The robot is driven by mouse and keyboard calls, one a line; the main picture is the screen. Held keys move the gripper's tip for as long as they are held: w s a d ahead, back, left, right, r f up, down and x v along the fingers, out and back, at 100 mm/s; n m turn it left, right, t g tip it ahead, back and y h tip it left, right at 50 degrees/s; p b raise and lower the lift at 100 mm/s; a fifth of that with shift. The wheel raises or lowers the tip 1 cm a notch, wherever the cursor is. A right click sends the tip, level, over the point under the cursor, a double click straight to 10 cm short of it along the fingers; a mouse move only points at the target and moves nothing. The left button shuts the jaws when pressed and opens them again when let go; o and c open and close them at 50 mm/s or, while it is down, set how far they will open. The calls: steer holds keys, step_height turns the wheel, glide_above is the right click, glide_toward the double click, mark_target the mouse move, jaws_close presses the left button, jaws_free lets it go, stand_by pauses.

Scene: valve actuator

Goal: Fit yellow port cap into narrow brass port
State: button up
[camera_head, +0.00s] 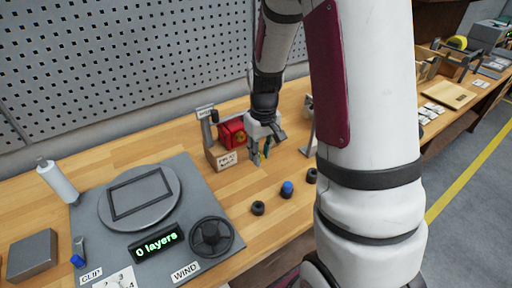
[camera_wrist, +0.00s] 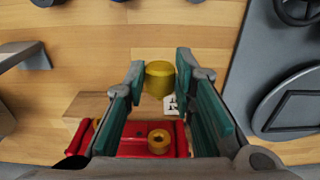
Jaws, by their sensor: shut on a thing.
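The yellow port cap (camera_wrist: 159,80) sits between the fingertips of my gripper (camera_wrist: 160,82) in the wrist view, and the gripper is shut on it. In the head view my gripper (camera_head: 261,154) hangs just to the right of the red valve actuator (camera_head: 231,133), and the cap cannot be made out there. In the wrist view the red actuator body (camera_wrist: 132,146) lies beyond the fingers, with a round brass port (camera_wrist: 158,136) facing the camera. The cap is apart from this port in the picture. I cannot tell whether it is the narrow one. My fingers hide parts of the body.
A wooden stand with a label (camera_head: 227,159) is at the actuator. A blue-topped knob (camera_head: 287,189) and black knobs (camera_head: 258,208) stand in front. A grey panel with a handwheel (camera_head: 211,237) is at left. The perforated wall (camera_head: 130,70) rises behind the bench.

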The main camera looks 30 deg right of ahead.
steer(key=shift+r, duration=0.15)
steer(key=shift+w+b, duration=0.3)
steer(key=shift+w, duration=0.7)
steer(key=shift+w+b, duration=0.75)
steer(key=shift+w, duration=1.1)
steer(key=shift+w+b, duration=0.3)
steer(key=shift+w, duration=0.9)
stand_by(0.4)
steer(key=o, duration=0.9)
steer(key=r, duration=1.2)
steer(key=shift+s, duration=0.35)
